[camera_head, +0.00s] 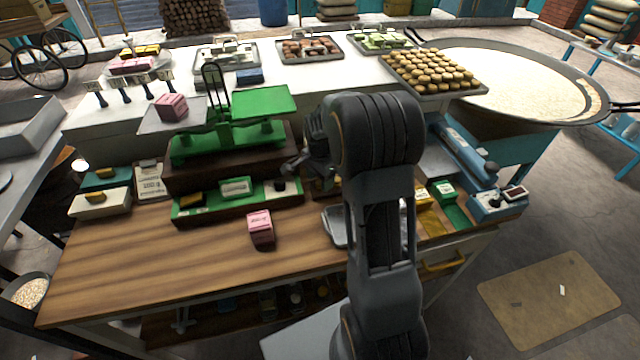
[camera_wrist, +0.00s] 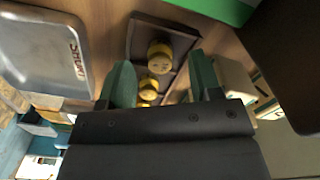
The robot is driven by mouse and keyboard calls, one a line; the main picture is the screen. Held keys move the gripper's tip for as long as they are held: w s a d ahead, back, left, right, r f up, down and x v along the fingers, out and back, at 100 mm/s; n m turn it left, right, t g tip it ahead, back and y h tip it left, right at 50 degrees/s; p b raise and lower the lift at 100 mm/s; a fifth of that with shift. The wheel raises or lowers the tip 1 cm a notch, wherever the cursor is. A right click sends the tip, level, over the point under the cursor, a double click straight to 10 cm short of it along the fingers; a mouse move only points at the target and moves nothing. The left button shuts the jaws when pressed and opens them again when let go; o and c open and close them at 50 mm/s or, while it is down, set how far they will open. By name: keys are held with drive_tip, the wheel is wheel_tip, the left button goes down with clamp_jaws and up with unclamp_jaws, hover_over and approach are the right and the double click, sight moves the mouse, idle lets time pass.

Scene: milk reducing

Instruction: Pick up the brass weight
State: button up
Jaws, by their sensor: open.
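Several brass weights stand in a row in a dark tray (camera_wrist: 188,42) in the wrist view. The largest brass weight (camera_wrist: 160,53) is farthest up the picture, with smaller ones below it. My gripper (camera_wrist: 161,78) is open, with its green fingertips on either side of the row. The largest weight shows between and just beyond the tips, and nothing is seen gripped. Its lowest neighbours are partly hidden by the gripper body. In the head view my gripper (camera_head: 308,165) is over the bench right of the green scale, and my arm hides most of the weights.
A green balance scale (camera_head: 225,125) stands on a dark base, with a pink block (camera_head: 171,107) on its left pan. Another pink block (camera_head: 260,227) is on the wooden bench (camera_head: 150,250). A metal tray (camera_wrist: 45,50) lies beside the weights' tray. The bench's front left is clear.

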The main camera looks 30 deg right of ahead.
drive_tip(key=shift+f, duration=0.75)
drive_tip(key=c, duration=1)
